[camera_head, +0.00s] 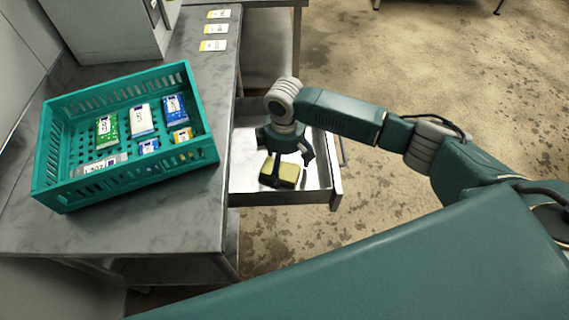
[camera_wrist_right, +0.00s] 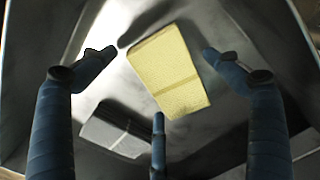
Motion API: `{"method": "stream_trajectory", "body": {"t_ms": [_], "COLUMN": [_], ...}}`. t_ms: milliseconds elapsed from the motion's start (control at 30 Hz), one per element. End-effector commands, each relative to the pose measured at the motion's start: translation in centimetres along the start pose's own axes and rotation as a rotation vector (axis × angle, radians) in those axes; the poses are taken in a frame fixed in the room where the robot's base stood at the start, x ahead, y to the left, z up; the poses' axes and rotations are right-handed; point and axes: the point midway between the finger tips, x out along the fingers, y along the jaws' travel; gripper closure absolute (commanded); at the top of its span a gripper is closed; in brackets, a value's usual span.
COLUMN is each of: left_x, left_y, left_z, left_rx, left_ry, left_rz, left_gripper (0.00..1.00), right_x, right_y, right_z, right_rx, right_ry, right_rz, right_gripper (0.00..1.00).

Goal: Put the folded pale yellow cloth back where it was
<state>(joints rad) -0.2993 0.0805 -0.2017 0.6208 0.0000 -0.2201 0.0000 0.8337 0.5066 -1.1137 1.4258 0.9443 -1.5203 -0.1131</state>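The folded pale yellow cloth (camera_head: 288,173) is in the open metal drawer (camera_head: 322,197) under the table's right side. My right gripper (camera_head: 283,165) is over the drawer, pointing down at the cloth. In the right wrist view, the cloth (camera_wrist_right: 168,72) lies tilted between the spread fingers of my right gripper (camera_wrist_right: 158,75), with gaps on both sides. The fingers are open and do not visibly pinch it. Whether the cloth rests flat on the drawer floor is hard to tell. My left gripper is out of view.
A dark grey block-like shape (camera_wrist_right: 115,130) is beside the cloth in the drawer; I cannot tell what it is. A green crate (camera_head: 130,180) with several small packets stands on the table (camera_head: 120,230). Several labelled cards (camera_head: 215,30) lie at the table's far end.

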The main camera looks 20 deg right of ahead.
Motion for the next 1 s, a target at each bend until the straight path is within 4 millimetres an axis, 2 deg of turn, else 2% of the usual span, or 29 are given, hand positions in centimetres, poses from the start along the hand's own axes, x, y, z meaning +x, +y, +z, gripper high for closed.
{"method": "stream_trajectory", "body": {"t_ms": [233, 367, 800, 1000], "left_x": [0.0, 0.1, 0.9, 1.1], "left_y": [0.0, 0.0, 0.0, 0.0], "left_z": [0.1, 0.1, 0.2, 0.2], "left_rx": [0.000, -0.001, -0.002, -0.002], "left_ry": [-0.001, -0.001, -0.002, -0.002], "left_rz": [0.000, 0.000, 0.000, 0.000], "left_gripper": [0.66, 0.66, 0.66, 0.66], "right_x": [-0.1, -1.1, -9.8, -11.9], "right_y": [0.0, 0.0, 0.1, 0.0], "right_z": [0.0, -0.1, -0.1, -0.1], "right_rx": [0.000, -0.001, 0.000, 0.000], "right_ry": [0.001, 0.003, 0.003, 0.002], "right_rz": [0.000, 0.000, 0.001, -0.001], "right_gripper": [0.11, 0.11, 0.11, 0.11]}}
